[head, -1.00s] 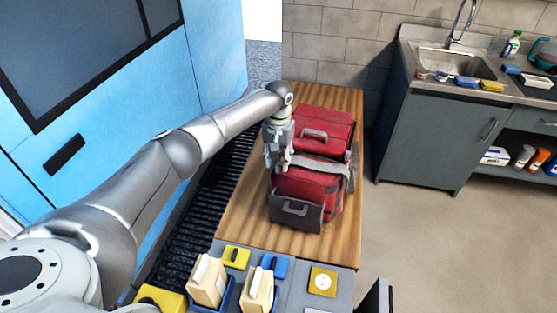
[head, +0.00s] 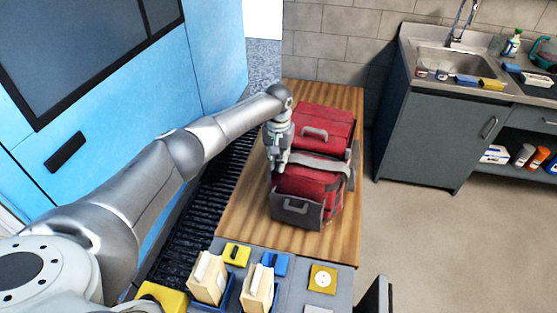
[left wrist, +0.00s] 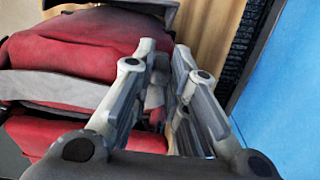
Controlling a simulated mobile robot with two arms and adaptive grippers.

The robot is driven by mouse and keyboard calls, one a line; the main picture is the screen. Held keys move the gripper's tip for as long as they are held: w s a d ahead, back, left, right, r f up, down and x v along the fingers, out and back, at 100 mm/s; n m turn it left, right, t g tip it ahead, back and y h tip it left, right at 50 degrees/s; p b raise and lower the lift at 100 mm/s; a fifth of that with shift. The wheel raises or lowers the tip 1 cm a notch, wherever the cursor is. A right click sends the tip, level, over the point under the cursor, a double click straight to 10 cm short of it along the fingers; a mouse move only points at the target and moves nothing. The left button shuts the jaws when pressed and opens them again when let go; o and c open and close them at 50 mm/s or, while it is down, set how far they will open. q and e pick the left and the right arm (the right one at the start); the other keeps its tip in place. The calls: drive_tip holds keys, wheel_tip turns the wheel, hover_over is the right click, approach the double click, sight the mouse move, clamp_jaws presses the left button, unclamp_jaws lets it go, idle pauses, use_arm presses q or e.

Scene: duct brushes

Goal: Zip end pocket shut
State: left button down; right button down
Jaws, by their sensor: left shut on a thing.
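A red bag (head: 322,130) with grey straps and trim lies on the wooden bench; it also fills the upper left of the left wrist view (left wrist: 75,50). A grey end pocket (head: 296,209) with a light handle is at its near end. My left gripper (head: 278,166) is at the bag's left side, near the end pocket. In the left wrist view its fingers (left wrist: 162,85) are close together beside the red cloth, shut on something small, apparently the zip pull. The fingers largely hide it. I cannot tell how far the zip is closed. My right gripper is not in view.
The wooden bench top (head: 245,215) has bare room left of the bag and in front of it. A blue machine (head: 130,90) stands to the left. A grey tray with brushes and blocks (head: 257,288) is at the front. A sink cabinet (head: 432,135) stands at the right.

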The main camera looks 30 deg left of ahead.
sight(329, 181)
use_arm(q)
drive_tip(key=shift+d, duration=0.3)
drive_tip(key=d, duration=0.4)
drive_tip(key=w+d, duration=0.1)
drive_tip(key=d, duration=0.2)
drive_tip(key=shift+p, duration=0.35)
drive_tip(key=d, duration=0.2)
drive_tip(key=d+b, duration=0.1)
drive_tip(key=d, duration=0.1)
drive_tip(key=w+d, duration=0.1)
drive_tip(key=d, duration=0.1)
drive_tip(key=shift+d+f, duration=0.1)
drive_tip(key=shift+d, duration=0.25)
drive_tip(key=shift+w+d+b, duration=0.1)
drive_tip(key=shift+d+b, duration=0.25)
drive_tip(key=shift+d, duration=0.4)
drive_tip(key=c, duration=1.4)
unclamp_jaws()
drive_tip(key=shift+d, duration=0.15)
